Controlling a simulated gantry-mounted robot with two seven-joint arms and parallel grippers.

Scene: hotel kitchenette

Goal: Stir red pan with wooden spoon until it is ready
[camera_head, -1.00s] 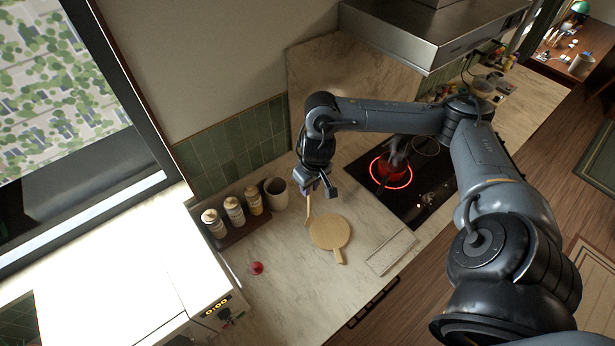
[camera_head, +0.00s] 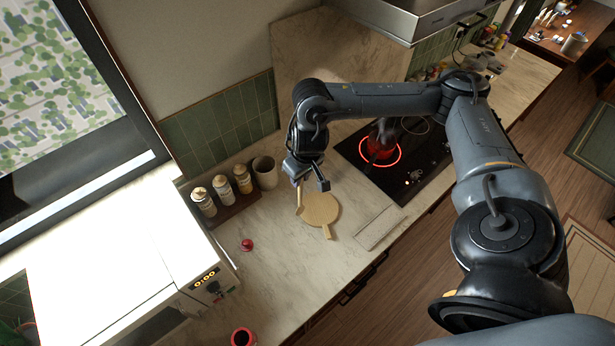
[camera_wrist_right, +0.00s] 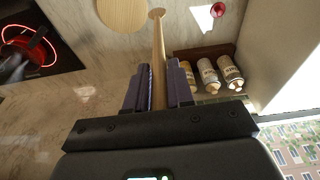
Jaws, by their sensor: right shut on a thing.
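The red pan (camera_head: 379,149) sits on a glowing red ring of the black cooktop (camera_head: 418,181). It also shows at the left of the right wrist view (camera_wrist_right: 24,48). A dark grey shape covers part of the pan, and I cannot tell what it is. My right gripper (camera_head: 300,184) is shut on the wooden spoon (camera_head: 299,203), left of the cooktop. In the right wrist view the spoon (camera_wrist_right: 157,42) stands out between the two fingers, its small round end away from the gripper. The pan's contents are hidden. My left gripper is not in view.
A round wooden board (camera_head: 321,209) lies beside the spoon. Several bottles (camera_head: 223,188) and a beige cup (camera_head: 265,172) stand behind. A small red object (camera_head: 247,245) and a red mug (camera_head: 242,338) are nearer. The range hood (camera_head: 405,18) overhangs the cooktop. The counter's front middle is clear.

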